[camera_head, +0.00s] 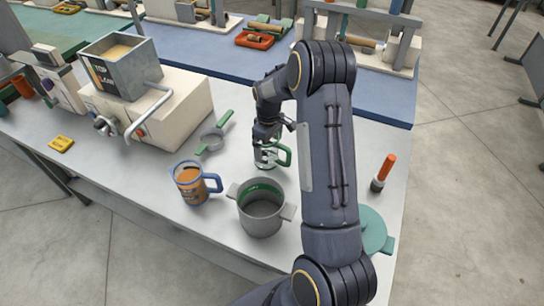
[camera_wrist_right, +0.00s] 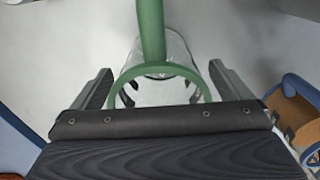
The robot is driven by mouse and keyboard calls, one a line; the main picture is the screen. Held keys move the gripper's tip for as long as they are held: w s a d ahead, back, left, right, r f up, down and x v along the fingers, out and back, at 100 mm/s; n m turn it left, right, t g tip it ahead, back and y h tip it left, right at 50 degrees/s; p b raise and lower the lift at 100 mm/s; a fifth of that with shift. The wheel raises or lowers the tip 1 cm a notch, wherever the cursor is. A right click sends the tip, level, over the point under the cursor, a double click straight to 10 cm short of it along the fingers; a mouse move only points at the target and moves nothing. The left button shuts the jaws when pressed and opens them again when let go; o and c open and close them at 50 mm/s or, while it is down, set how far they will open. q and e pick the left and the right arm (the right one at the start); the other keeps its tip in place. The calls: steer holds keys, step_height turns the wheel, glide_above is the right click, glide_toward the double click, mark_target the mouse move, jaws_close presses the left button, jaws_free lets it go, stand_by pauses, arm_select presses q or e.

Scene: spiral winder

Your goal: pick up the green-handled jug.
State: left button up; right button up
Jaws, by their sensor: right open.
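The green-handled jug (camera_head: 287,155) stands on the white table in the head view, clear-sided with a green rim and handle. My right gripper (camera_head: 266,147) is above it, pointing down and partly covering it. In the right wrist view, the jug's green handle (camera_wrist_right: 152,30) and rim lie between the two fingers of my right gripper (camera_wrist_right: 160,70). The fingers are spread, one on each side of the jug, with gaps showing. Contact cannot be made out. My left gripper is not in view.
A blue-handled jug (camera_head: 190,184) with brown contents and a grey pot (camera_head: 262,215) stand close by. A green-handled strainer (camera_head: 212,138) lies to the left. A screwdriver-like orange-handled tool (camera_head: 384,172) and a teal lid (camera_head: 373,232) are to the right. A machine (camera_head: 165,112) stands at the left.

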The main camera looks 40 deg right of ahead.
steer(key=shift+f, duration=0.65)
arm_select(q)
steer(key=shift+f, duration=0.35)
arm_select(e)
steer(key=shift+d+r, duration=0.1)
steer(key=c, duration=1.1)
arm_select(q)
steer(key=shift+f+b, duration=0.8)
arm_select(e)
step_height(320, 180, up, 10)
